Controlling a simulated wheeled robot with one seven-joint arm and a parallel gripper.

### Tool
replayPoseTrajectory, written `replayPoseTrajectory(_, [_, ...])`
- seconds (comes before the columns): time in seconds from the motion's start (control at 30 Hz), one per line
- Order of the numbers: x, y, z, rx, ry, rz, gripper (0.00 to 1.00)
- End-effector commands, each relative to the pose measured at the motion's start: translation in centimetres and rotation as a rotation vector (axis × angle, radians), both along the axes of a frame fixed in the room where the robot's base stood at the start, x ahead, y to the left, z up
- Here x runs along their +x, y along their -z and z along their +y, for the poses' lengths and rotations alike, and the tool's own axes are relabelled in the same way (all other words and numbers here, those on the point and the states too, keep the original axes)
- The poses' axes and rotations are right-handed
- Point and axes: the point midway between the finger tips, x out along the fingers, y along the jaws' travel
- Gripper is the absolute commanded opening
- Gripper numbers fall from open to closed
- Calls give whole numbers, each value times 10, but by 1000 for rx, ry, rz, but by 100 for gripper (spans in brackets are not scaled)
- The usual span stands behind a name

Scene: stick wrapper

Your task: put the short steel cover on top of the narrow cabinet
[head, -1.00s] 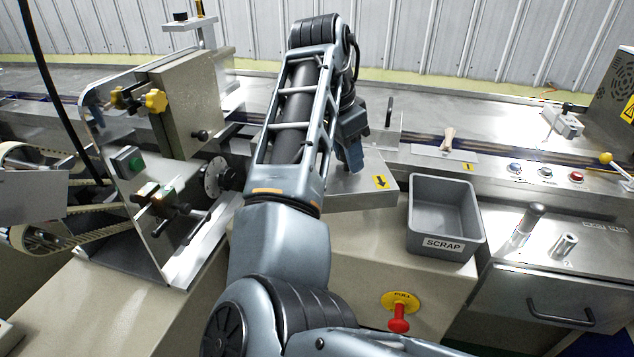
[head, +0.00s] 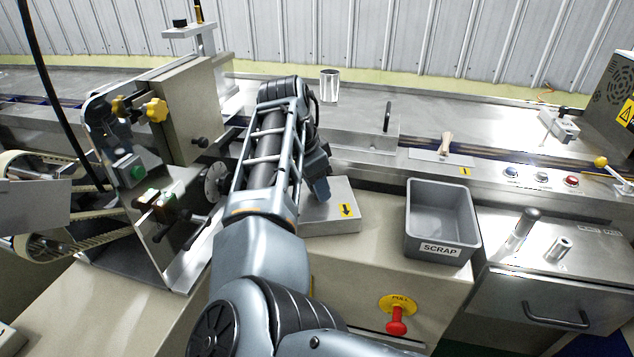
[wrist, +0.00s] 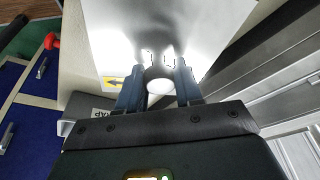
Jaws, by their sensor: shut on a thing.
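The short steel cover (head: 325,215) appears as a low, shiny box with a yellow arrow label, over the front of the beige cabinet (head: 350,275) with a red pull knob, which I take as the narrow cabinet. In the wrist view the cover (wrist: 215,25) fills the upper middle. My gripper (wrist: 158,85) is shut on the round knob of the cover, one finger on each side. In the head view my forearm and wrist hide the fingers and the cover's left part. I cannot tell whether the cover touches the cabinet top.
The grey SCRAP bin (head: 440,215) stands close to the right of the cover. A beige upright machine housing (head: 190,110) stands to the left. A steel cylinder (head: 329,85) is at the back. A handled cabinet (head: 555,270) with two steel posts is at the right.

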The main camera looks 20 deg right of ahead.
Motion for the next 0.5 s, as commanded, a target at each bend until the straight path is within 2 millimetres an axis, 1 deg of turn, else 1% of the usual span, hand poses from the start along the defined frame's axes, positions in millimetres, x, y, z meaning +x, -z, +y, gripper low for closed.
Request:
replayPoseTrajectory(0.1, [1,-2,0,-1,0,-2,0])
replayPoseTrajectory(0.23, [0,1,0,-2,-1,-2,0])
replayPoseTrajectory(0.27, [0,3,0,0,0,0,36])
replayPoseTrajectory(0.5, [0,2,0,0,0,0,59])
